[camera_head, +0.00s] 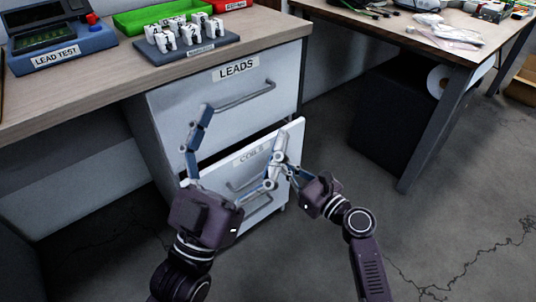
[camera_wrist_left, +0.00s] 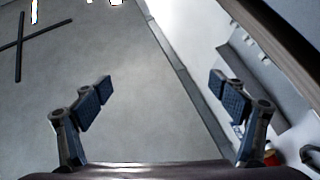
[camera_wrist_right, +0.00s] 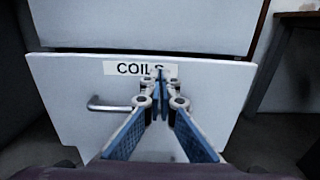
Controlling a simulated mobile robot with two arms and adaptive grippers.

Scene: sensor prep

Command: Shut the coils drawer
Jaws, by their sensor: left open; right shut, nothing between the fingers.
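The coils drawer (camera_head: 262,200) is the lower white drawer of the cabinet and stands part-way out, with a dark gap above its front. In the right wrist view its front (camera_wrist_right: 75,85) fills the middle, with the COILS label (camera_wrist_right: 118,68) and a bar handle (camera_wrist_right: 108,104). My right gripper (camera_head: 282,165) is shut and empty, its fingertips in front of the label; I cannot tell whether they touch. My left gripper (camera_head: 232,150) is open and empty, in front of the cabinet and left of the right gripper. It also shows open in the left wrist view (camera_wrist_left: 160,88).
The LEADS drawer (camera_head: 230,95) above is shut, with its own handle (camera_head: 245,98). The bench top (camera_head: 125,75) holds a lead tester (camera_head: 60,45), a green tray (camera_head: 160,14) and a dark rack (camera_head: 190,52). A second table (camera_head: 440,45) stands right; floor in front is free.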

